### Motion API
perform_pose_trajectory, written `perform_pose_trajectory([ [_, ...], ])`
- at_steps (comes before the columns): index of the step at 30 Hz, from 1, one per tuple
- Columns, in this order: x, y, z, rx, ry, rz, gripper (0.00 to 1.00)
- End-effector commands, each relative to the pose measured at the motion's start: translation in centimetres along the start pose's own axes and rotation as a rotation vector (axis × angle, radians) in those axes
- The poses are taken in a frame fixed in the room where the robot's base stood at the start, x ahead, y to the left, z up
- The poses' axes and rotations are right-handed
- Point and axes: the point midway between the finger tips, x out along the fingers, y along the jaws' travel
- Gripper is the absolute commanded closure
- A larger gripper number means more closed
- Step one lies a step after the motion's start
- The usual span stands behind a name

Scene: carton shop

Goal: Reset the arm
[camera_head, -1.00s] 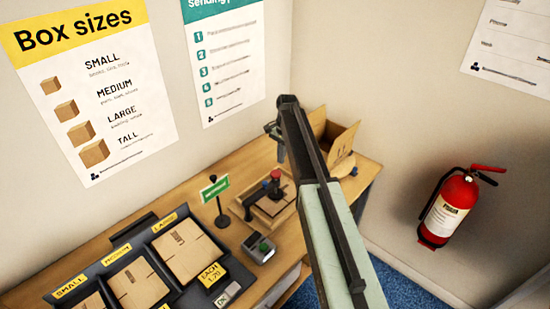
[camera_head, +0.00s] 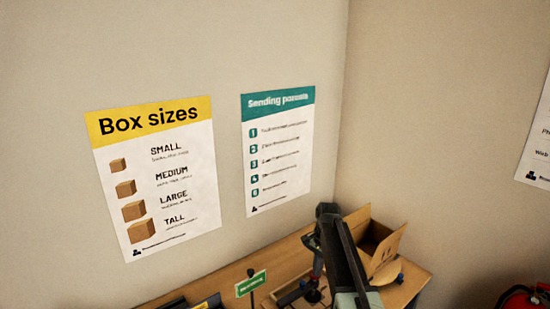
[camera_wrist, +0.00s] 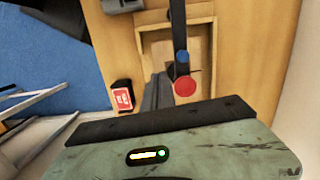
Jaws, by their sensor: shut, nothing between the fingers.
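My arm reaches out over the wooden counter (camera_head: 285,262) in the head view, its dark upper link (camera_head: 340,245) and pale green link rising from the bottom edge. My gripper (camera_wrist: 157,92) shows in the wrist view as dark, narrow fingers, shut and empty. It points down over a shallow wooden tray (camera_wrist: 150,48). A red round knob (camera_wrist: 185,86) and a blue round knob (camera_wrist: 182,57) show beside the fingers. I cannot tell the height between them and the fingers.
An open carton (camera_head: 378,240) stands right behind my arm. A red-labelled block (camera_wrist: 122,97) is near the counter edge. Posters hang on the wall (camera_head: 155,180). A fire extinguisher (camera_head: 524,298) is at lower right.

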Motion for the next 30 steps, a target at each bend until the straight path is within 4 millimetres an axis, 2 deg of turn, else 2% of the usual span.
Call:
perform_pose_trajectory([
  [1, 0.9, 2.7, 2.8, -0.048, 0.008, 0.002, 1.0],
  [6, 2.3, 9.4, 9.1, -0.302, 0.044, 0.016, 1.0],
  [9, 2.6, 12.8, 11.8, -0.473, 0.065, 0.027, 1.0],
  [12, 2.7, 15.1, 13.5, -0.633, 0.081, 0.038, 1.0],
  [14, 2.7, 15.8, 13.8, -0.727, 0.088, 0.046, 1.0],
  [18, 2.6, 15.3, 13.2, -0.844, 0.093, 0.052, 1.0],
  [30, 2.6, 15.2, 13.2, -0.855, 0.092, 0.051, 1.0],
])
